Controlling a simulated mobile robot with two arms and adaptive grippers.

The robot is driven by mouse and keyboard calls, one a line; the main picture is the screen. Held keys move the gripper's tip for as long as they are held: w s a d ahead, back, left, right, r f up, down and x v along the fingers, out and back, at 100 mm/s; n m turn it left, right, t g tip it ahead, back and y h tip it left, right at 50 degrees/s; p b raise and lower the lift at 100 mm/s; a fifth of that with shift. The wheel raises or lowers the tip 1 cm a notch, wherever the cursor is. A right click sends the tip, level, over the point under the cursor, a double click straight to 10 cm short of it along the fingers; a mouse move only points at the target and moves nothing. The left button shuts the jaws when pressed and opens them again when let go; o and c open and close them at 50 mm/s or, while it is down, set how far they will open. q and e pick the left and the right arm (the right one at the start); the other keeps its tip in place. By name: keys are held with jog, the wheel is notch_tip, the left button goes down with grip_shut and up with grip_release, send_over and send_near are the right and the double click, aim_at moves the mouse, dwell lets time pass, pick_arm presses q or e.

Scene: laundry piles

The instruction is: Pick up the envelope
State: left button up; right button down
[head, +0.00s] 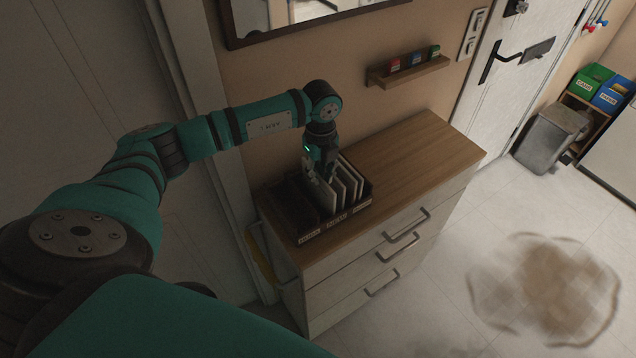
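Several white envelopes (351,180) stand upright in a dark divided tray (318,232) on top of a wooden dresser. The tray has labels along its front edge that are too small to read. My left gripper (317,182) points down into the tray at the left end of the row of envelopes. Its fingertips are at or beside the leftmost envelope, partly hidden by it. I cannot tell whether the fingers are closed on it. The tray's left compartments look dark and empty. My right gripper is not in view.
The wooden dresser top (415,155) is clear to the right of the tray. A small wall shelf (408,71) with small coloured items hangs above. A framed mirror (290,15) is higher up. A grey bin (548,138) stands by the door; a brown stain (548,285) marks the floor.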

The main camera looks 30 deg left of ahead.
pick_arm(q)
jog(key=shift+f, duration=0.15)
grip_shut()
jog(key=shift+w+r, duration=0.1)
jog(key=shift+r, duration=0.2)
notch_tip(320, 180, up, 10)
jog(key=b, duration=0.4)
jog(key=shift+f, duration=0.3)
